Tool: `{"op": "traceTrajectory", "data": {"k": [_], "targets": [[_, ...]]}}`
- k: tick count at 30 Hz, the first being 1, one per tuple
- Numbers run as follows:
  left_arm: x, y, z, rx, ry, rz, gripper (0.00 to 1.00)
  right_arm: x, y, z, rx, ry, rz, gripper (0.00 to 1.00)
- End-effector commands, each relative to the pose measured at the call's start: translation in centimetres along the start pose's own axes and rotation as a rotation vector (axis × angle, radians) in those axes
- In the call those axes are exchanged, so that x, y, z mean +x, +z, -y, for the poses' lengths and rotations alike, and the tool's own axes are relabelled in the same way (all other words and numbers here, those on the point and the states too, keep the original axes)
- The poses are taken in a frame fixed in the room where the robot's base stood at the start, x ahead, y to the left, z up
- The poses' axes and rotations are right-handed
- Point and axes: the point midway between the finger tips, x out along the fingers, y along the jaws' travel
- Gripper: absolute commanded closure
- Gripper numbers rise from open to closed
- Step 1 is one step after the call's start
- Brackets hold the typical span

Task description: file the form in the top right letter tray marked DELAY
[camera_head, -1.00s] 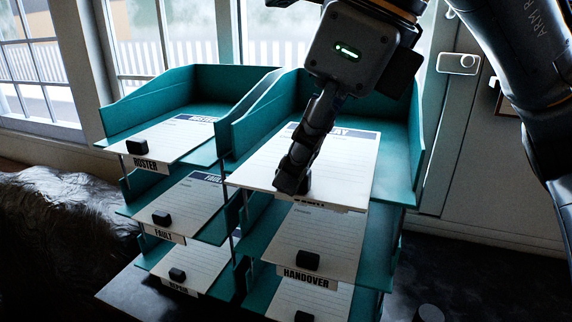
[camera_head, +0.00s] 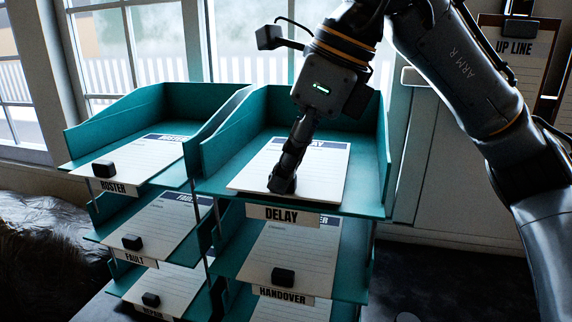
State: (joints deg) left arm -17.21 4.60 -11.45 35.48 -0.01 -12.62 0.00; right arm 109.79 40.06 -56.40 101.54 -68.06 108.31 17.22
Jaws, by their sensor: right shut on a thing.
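My right gripper (camera_head: 283,183) comes down from above and is shut on the near edge of the form (camera_head: 308,174). The form is a white lined sheet with a dark header band, partly hidden by my gripper. It lies over the floor of the top right letter tray (camera_head: 370,195), a teal tray with a white DELAY label (camera_head: 284,215) on its front. The form is inside the side walls, near the front edge. I cannot tell whether it rests fully on the tray floor. My left gripper is not in view.
Other teal trays hold forms with black blocks: ROSTER (camera_head: 114,187) at top left, FAULT (camera_head: 134,258) below it, and HANDOVER (camera_head: 283,294) below DELAY. A window stands behind. An UP LINE clipboard (camera_head: 515,60) hangs at right.

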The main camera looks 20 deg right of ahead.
Motion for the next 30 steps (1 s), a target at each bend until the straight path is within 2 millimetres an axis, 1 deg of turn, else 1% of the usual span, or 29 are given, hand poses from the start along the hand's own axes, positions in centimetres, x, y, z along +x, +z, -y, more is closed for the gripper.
{"op": "traceTrajectory", "data": {"k": [9,30], "targets": [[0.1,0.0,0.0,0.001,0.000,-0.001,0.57,0.1,0.0,0.0,0.000,0.000,0.000,1.00],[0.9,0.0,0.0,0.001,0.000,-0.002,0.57,1.0,-0.4,0.0,0.001,0.000,0.000,1.00]]}}
